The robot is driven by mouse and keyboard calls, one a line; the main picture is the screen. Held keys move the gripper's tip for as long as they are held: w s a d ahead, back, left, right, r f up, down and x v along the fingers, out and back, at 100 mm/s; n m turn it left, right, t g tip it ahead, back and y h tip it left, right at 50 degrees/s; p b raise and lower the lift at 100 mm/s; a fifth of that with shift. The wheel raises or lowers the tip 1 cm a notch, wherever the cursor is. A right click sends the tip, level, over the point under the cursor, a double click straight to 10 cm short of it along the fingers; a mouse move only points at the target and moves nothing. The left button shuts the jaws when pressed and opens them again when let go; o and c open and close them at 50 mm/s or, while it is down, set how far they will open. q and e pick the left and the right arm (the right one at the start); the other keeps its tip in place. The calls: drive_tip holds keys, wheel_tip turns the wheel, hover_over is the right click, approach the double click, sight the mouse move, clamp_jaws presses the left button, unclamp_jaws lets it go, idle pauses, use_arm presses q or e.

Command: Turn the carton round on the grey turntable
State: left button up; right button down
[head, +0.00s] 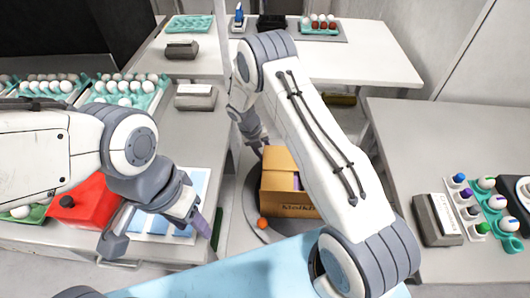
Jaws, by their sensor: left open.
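The brown cardboard carton (289,203) sits on the round grey turntable (250,218) at the centre of the head view. Its top flap stands open, and dark lettering shows on its front. My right arm crosses in front and hides the carton's right side. My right gripper (258,146) hangs at the carton's back left corner; its fingers are small and partly hidden, so I cannot tell contact or opening. My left gripper (158,238) is open and empty above the front edge of the left table, left of the turntable and apart from the carton.
An orange ball-like knob (263,223) is at the turntable's front. The left table (211,134) holds egg trays (142,98), a red box (88,207) and a blue-white mat (153,222). The right table (425,131) holds a grey device (437,220) and bottles. Another table stands behind.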

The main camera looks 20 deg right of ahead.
drive_tip(key=shift+c, duration=2.4)
unclamp_jaws()
drive_tip(key=b+v, duration=0.1)
drive_tip(key=v, duration=0.9)
drive_tip(key=shift+r, duration=0.25)
